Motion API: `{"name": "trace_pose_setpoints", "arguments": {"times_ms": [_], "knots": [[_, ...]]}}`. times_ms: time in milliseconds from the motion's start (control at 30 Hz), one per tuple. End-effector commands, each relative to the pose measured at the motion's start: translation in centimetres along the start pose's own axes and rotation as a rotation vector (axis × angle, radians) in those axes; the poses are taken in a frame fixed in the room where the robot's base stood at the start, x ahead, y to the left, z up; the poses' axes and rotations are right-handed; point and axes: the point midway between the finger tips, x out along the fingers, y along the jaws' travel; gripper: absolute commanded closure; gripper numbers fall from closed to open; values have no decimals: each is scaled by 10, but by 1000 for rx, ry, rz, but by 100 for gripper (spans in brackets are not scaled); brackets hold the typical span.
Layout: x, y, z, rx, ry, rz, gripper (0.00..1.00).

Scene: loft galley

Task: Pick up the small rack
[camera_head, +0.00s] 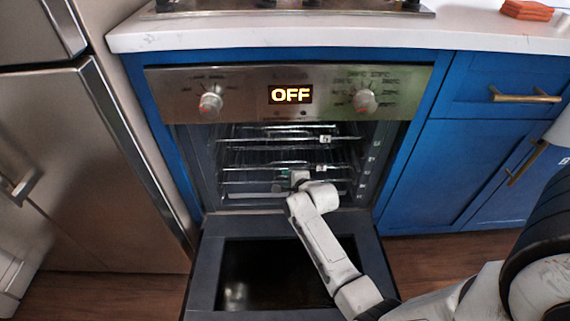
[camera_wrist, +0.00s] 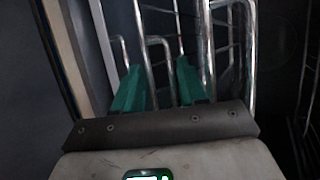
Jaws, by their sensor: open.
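Wire racks sit inside the open oven, an upper one (camera_head: 290,140) and a lower one (camera_head: 255,170) in the head view. I cannot tell for sure which is the small rack. My gripper (camera_head: 287,175) is inside the oven at the front of the lower rack, partly hidden by my own wrist. In the wrist view its green fingers (camera_wrist: 159,75) are open, with bent shiny rack wires (camera_wrist: 149,65) close to and between them. Whether the fingers touch the wires I cannot tell.
The oven door (camera_head: 207,265) is folded down below my arm. The oven's control panel (camera_head: 240,92) reads OFF above the opening. Blue cabinets (camera_head: 440,175) stand at the right and a steel fridge (camera_head: 95,170) at the left. Dark oven side walls are close around my gripper.

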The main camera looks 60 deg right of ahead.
Motion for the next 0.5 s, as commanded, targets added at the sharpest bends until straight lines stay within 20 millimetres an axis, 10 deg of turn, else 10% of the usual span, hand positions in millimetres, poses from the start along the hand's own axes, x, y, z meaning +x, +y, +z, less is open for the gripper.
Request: {"name": "trace_pose_setpoints", "arguments": {"times_ms": [500], "knots": [[-1,-1,0,0,0,-1,95]]}}
